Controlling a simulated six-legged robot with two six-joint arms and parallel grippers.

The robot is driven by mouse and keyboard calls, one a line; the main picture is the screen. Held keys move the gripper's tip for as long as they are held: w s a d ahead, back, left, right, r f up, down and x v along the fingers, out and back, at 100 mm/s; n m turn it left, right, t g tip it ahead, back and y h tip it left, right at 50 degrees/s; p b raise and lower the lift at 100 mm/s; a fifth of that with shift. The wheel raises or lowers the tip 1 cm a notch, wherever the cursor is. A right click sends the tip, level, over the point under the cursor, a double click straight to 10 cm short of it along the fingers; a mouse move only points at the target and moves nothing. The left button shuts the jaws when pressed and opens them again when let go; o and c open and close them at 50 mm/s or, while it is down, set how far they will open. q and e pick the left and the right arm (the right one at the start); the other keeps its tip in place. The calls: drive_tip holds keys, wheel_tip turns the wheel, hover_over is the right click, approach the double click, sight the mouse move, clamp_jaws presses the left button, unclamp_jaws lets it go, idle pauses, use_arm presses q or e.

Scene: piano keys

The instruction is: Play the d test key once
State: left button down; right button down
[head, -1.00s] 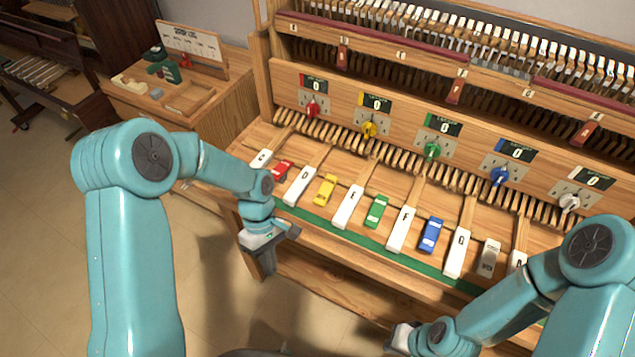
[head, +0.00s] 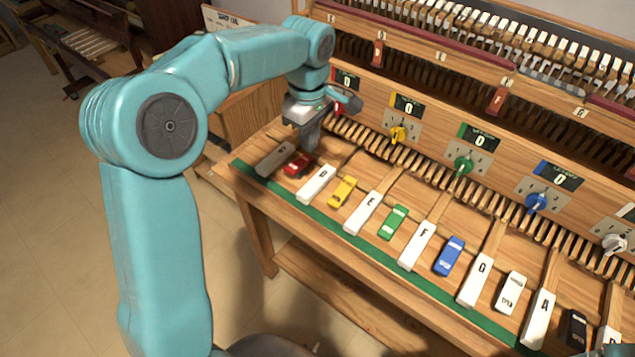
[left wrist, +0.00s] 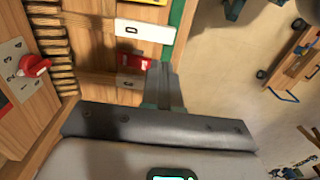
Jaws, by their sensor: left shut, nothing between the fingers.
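The D key (head: 317,184) is a white bar with a black letter, between the red car-shaped key and the yellow one. It also shows in the left wrist view (left wrist: 145,30). My left gripper (head: 308,140) is shut and empty, pointing down behind the red key (head: 298,164) and just up-left of the D key. In the left wrist view its closed fingers (left wrist: 163,88) are beside the red key (left wrist: 132,62), with the D key beyond. Contact with any key cannot be told.
White keys E (head: 362,212), F (head: 417,246) and G (head: 480,280) continue rightward with coloured car keys between. A panel with a red knob (left wrist: 33,66) and a yellow knob (head: 397,135) stands behind. A green strip (head: 345,235) edges the keyboard; open floor lies in front.

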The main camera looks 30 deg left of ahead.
sight(310, 190)
use_arm(q)
wheel_tip(310, 190, down, 14)
drive_tip(key=shift+f+p, duration=0.1)
drive_tip(key=shift+p, duration=0.4)
idle(0.3)
